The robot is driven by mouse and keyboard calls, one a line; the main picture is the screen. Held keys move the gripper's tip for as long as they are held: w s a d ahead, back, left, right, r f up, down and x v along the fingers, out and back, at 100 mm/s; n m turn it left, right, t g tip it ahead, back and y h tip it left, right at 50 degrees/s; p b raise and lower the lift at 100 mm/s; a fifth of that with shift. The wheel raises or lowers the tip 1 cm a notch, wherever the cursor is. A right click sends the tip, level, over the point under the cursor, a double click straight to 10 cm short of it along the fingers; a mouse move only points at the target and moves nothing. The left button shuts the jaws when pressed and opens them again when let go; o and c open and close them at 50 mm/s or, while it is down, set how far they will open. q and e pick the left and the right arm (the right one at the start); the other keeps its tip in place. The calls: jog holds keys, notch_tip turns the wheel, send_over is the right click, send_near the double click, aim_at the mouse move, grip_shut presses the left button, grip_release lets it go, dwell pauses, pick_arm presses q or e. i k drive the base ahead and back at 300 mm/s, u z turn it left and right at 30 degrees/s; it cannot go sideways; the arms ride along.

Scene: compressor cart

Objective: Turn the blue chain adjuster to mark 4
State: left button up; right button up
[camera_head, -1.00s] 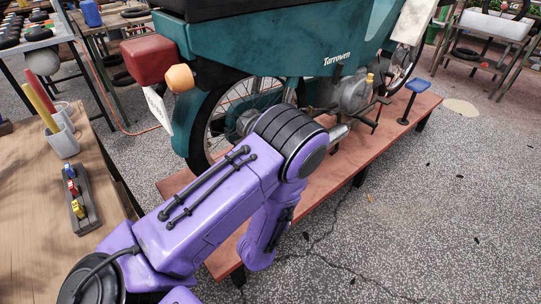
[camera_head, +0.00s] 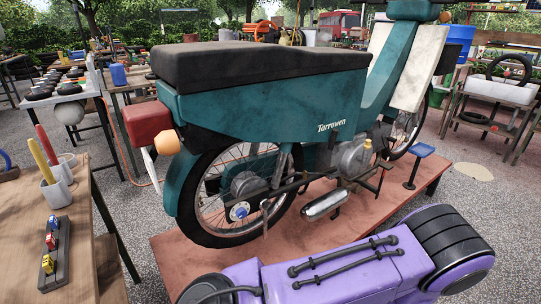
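A teal moped (camera_head: 255,110) stands on a low reddish platform (camera_head: 185,265), its rear wheel to the left. A small blue round part with a pale rim, which looks like the blue chain adjuster (camera_head: 240,212), sits at the rear wheel's axle. Its marks are too small to read. A thin metal lever hangs just right of it. One of my purple arms crosses the bottom right of the view, in front of the platform and apart from the adjuster. Neither gripper shows, so what they hold is hidden.
A wooden bench (camera_head: 90,205) on the left carries a grey cup (camera_head: 57,185) with red and yellow handles, and a dark rack (camera_head: 54,255) with small coloured pieces. A silver exhaust (camera_head: 325,205) juts out right of the rear wheel. The floor at right is mostly clear.

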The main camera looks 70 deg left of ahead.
aim_at(241, 213)
jog(key=u, duration=0.05)
jog(key=i, duration=1.85)
jog(key=u, duration=3.05)
